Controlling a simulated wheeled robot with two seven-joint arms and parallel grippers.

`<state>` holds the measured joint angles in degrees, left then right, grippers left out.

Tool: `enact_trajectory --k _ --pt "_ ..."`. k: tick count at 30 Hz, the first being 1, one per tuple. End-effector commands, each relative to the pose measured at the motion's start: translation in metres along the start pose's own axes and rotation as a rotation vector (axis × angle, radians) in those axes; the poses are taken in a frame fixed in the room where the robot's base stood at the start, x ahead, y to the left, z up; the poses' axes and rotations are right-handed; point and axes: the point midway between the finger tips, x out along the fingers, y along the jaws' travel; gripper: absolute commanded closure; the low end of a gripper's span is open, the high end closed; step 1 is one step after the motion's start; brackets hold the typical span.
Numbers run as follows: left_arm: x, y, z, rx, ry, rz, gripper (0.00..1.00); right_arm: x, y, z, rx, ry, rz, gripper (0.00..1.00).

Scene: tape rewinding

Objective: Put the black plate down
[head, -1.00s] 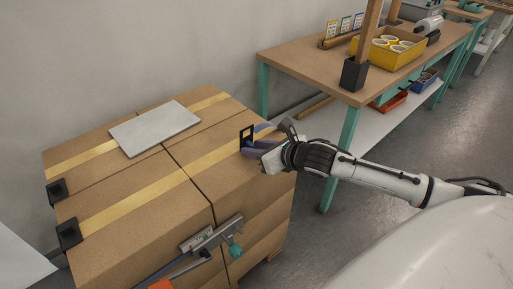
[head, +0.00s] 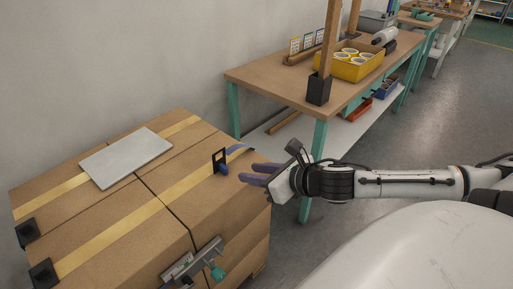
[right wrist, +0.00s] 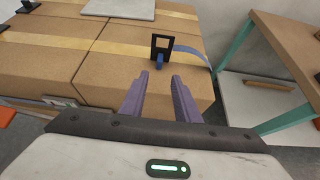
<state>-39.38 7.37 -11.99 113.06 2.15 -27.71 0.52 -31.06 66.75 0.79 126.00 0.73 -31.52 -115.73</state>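A small black plate (head: 219,160) with a square opening stands on edge at the right end of the strapped cardboard boxes (head: 195,205). A blue strap (head: 236,149) runs beside it, and a blue piece sits at its foot. The plate also shows in the right wrist view (right wrist: 161,46), just beyond the fingertips. My right gripper (head: 247,172) is to the right of the plate, apart from it. Its two purple fingers are spread with nothing between them, as the right wrist view (right wrist: 161,76) shows. My left gripper is not in view.
A grey panel (head: 127,157) lies on the boxes. Two more black corner pieces (head: 27,232) sit at their left edge. A metal strapping tool (head: 195,265) is at the front. A workbench (head: 270,80) with a yellow bin (head: 350,65) stands behind right.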

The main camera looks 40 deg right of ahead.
Motion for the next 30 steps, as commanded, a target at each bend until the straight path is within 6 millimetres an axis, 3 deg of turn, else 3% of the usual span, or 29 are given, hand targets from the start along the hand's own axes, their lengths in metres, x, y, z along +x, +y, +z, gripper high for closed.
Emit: enact_trajectory --k 5,8,11,14,17,21,25,30 --pt "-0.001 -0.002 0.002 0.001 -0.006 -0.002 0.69 -0.006 0.0 -0.003 0.021 0.004 0.0 0.71" --pt "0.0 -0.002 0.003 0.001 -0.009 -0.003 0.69 -0.006 0.0 -0.021 0.171 0.021 -0.009 0.71" --pt "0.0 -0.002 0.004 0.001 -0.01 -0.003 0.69 -0.005 0.005 -0.06 0.503 0.058 -0.031 0.71" --pt "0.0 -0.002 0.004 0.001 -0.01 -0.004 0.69 -0.006 0.023 -0.112 0.968 0.104 -0.07 0.71" --pt "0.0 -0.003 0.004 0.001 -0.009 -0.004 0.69 -0.008 0.052 -0.162 1.461 0.148 -0.124 0.71" --pt "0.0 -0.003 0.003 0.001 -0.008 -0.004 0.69 -0.013 0.111 -0.218 2.124 0.199 -0.224 0.71" --pt "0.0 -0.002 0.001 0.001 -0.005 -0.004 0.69 -0.017 0.165 -0.247 2.62 0.229 -0.324 0.71" --pt "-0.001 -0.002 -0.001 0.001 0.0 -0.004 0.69 -0.02 0.208 -0.261 2.987 0.246 -0.418 0.71"
